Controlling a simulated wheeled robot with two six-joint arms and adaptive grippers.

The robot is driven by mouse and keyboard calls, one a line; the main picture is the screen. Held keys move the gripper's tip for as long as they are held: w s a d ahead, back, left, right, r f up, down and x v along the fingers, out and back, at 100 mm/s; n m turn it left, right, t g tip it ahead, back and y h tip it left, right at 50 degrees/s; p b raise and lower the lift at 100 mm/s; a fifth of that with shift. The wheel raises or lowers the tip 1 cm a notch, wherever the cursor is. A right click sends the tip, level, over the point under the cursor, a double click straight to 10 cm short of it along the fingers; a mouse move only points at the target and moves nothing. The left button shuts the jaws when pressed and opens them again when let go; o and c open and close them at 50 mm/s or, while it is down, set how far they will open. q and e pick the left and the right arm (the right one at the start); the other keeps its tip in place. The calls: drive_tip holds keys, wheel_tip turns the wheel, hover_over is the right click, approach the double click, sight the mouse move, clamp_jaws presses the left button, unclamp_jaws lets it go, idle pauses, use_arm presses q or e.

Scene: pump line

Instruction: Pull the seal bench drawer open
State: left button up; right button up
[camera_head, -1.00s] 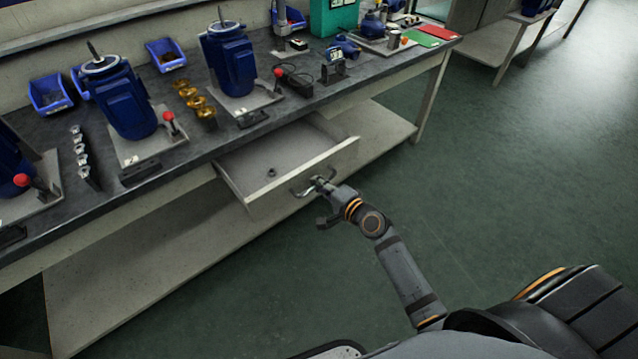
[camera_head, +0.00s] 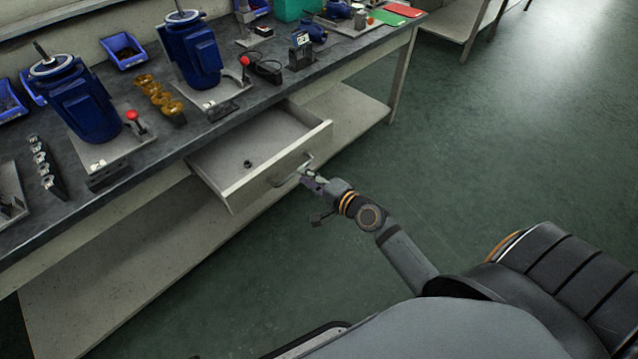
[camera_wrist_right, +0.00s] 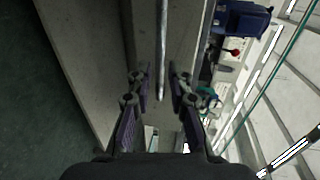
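The seal bench drawer (camera_head: 282,165) stands pulled out from under the bench top, with its light grey inside showing. A small dark ring-like part (camera_head: 248,163) lies on its floor. The metal bar handle (camera_head: 282,181) is on the drawer front. My right gripper (camera_head: 304,173) is at the handle's right part. In the right wrist view the handle bar (camera_wrist_right: 161,50) runs between the two spread fingers of my right gripper (camera_wrist_right: 161,88), with gaps on both sides, so it is open. My left gripper is not in view.
The bench top (camera_head: 215,130) carries blue pumps (camera_head: 82,103), brass-coloured parts (camera_head: 160,98) and a blue bin (camera_head: 124,51). A lower shelf (camera_head: 130,250) runs beneath the drawer. The green floor (camera_head: 480,170) to the right is clear.

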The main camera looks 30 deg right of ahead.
drive_tip(key=v, duration=0.7)
drive_tip(key=shift+s, duration=0.15)
drive_tip(key=s+d+f+n+g+h, duration=0.2)
drive_tip(key=s+f+n+g, duration=0.15)
drive_tip(key=f, duration=0.75)
drive_tip(key=s+d+f+n+g+h, duration=0.1)
drive_tip(key=s+f+n+g, duration=0.2)
drive_tip(key=f, duration=0.8)
drive_tip(key=s+f+n+g+h, duration=0.3)
drive_tip(key=s+f+n+g, duration=0.35)
drive_tip(key=s+f, duration=0.6)
use_arm(q)
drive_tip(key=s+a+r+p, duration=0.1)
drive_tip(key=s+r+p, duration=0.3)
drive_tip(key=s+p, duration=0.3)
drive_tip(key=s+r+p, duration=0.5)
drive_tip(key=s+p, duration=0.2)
drive_tip(key=p, duration=0.8)
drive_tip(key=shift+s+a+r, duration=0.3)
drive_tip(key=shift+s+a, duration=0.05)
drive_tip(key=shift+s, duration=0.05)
use_arm(e)
drive_tip(key=s+d+r, duration=0.1)
drive_tip(key=s+r, duration=0.3)
drive_tip(key=s, duration=0.4)
drive_tip(key=s+d+r+n, duration=0.1)
drive_tip(key=s+r, duration=0.3)
drive_tip(key=s, duration=0.4)
drive_tip(key=shift+d, duration=0.4)
